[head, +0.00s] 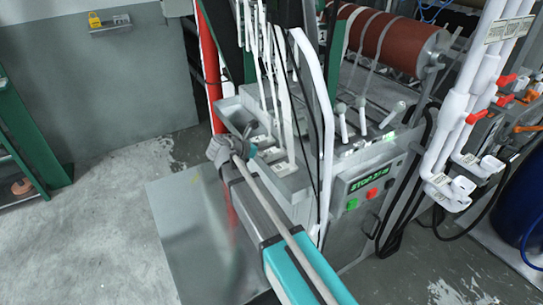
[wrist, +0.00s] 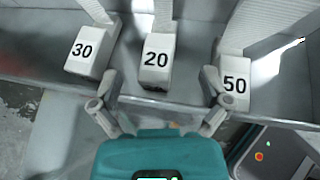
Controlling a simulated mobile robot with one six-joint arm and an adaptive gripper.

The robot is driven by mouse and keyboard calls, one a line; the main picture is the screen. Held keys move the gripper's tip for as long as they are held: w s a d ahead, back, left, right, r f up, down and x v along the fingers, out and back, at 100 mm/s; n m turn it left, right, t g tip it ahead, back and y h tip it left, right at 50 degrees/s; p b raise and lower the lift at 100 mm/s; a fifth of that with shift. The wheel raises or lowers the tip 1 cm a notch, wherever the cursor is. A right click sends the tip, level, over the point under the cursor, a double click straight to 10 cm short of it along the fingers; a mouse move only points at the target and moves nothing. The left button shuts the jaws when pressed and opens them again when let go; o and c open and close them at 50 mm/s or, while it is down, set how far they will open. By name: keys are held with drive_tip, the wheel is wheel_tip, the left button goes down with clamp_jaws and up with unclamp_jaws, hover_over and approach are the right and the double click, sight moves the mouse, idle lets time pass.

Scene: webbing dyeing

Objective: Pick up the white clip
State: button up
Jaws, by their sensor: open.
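I cannot make out a white clip for certain in either view. In the wrist view, pale blocks marked 30 (wrist: 91,50), 20 (wrist: 157,58) and 50 (wrist: 234,86) sit in a grey tray, with white webbing rising behind them. My gripper (wrist: 160,88) is open and empty; its two grey fingers are spread on either side of the 20 block's front end, and I cannot tell whether they touch anything. In the head view my gripper (head: 229,148) is at the machine's left side, by the grey tray (head: 231,112). My arm hides part of the machine's front.
A control panel (head: 368,184) with red and green buttons is right of my arm. White pipes (head: 455,110) with red valve handles stand further right. A red roller (head: 385,42) is at the back. A red post (head: 209,55) stands behind my gripper.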

sight(275, 149)
drive_tip(key=b+x, duration=0.2)
drive_tip(key=x, duration=0.1)
drive_tip(key=shift+w+f, duration=0.1)
drive_tip(key=shift+f, duration=0.2)
drive_tip(key=shift+x, duration=0.8)
drive_tip(key=shift+r, duration=0.1)
drive_tip(key=c, duration=1.3)
drive_tip(key=shift+c, duration=0.2)
drive_tip(key=shift+r, duration=0.25)
